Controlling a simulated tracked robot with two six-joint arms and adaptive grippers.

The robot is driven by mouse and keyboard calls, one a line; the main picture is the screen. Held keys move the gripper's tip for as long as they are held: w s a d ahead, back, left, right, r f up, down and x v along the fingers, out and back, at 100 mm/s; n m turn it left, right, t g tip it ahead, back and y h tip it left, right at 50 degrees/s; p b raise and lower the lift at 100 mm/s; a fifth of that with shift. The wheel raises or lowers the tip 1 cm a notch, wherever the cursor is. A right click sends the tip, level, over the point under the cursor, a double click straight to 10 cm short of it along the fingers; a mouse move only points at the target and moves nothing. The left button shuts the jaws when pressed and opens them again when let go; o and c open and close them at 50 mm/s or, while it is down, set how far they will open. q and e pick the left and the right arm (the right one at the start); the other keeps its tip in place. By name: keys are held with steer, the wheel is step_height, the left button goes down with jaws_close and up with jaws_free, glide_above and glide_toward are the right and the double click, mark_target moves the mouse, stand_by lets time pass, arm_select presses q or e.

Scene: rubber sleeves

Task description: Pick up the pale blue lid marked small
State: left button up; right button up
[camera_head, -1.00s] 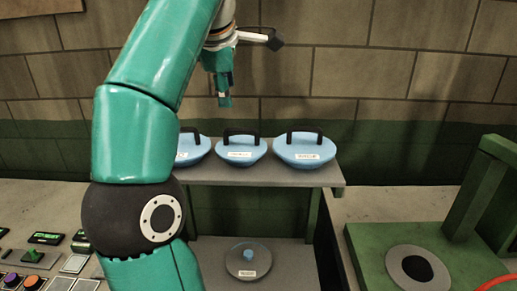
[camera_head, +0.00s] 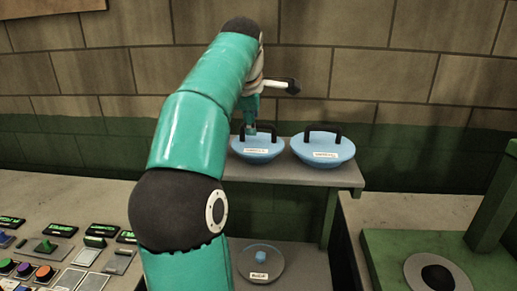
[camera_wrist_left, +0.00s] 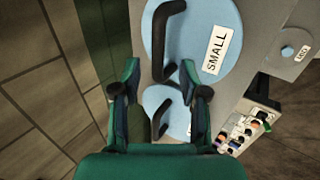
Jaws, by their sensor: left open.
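The pale blue lid marked small (camera_wrist_left: 226,18) fills the top of the left wrist view, with a black bar handle and a white label reading SMALL. It seems to be the middle lid (camera_head: 258,152) on the shelf in the head view, where its label is too small to read. My left gripper (camera_wrist_left: 158,68) is open and empty. Its fingertips straddle the near end of that lid's handle in the left wrist view. In the head view my left gripper (camera_head: 250,131) overlaps the handle's left end; contact cannot be told. My right gripper is not in view.
Another blue lid (camera_head: 323,152) sits to the right on the shelf (camera_head: 300,174). A third lid (camera_wrist_left: 152,97) shows low between my fingers, hidden behind my arm in the head view. A grey disc with a blue knob (camera_head: 261,271) lies lower. A control panel stands left.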

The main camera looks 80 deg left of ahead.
mark_target(258, 141)
arm_select(q)
steer(key=x, duration=0.3)
steer(key=shift+a+f, duration=0.2)
steer(key=shift+a, duration=0.05)
jaws_close()
